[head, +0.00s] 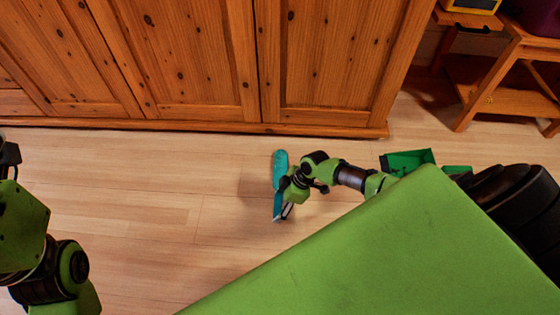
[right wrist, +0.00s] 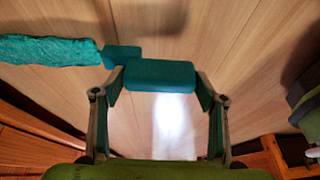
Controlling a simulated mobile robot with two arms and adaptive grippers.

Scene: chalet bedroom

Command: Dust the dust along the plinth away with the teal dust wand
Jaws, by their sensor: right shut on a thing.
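The teal dust wand (head: 280,162) is held in my right gripper (head: 287,194) just above the floor in front of the wardrobe. In the right wrist view, the fingers (right wrist: 160,88) are shut on the wand's blocky handle (right wrist: 160,73). Its long textured head (right wrist: 50,50) extends to the left there. In the head view, the wand's head points at the plinth (head: 200,126) with a gap of floor between them. I cannot make out any dust along the plinth. Part of my left arm shows at the left edge, but its gripper does not.
A wooden wardrobe (head: 190,55) stands along the back. A green open container (head: 408,160) lies on the floor to the right. A wooden stool or shelf (head: 508,97) stands at the upper right. The floor left of the wand is clear.

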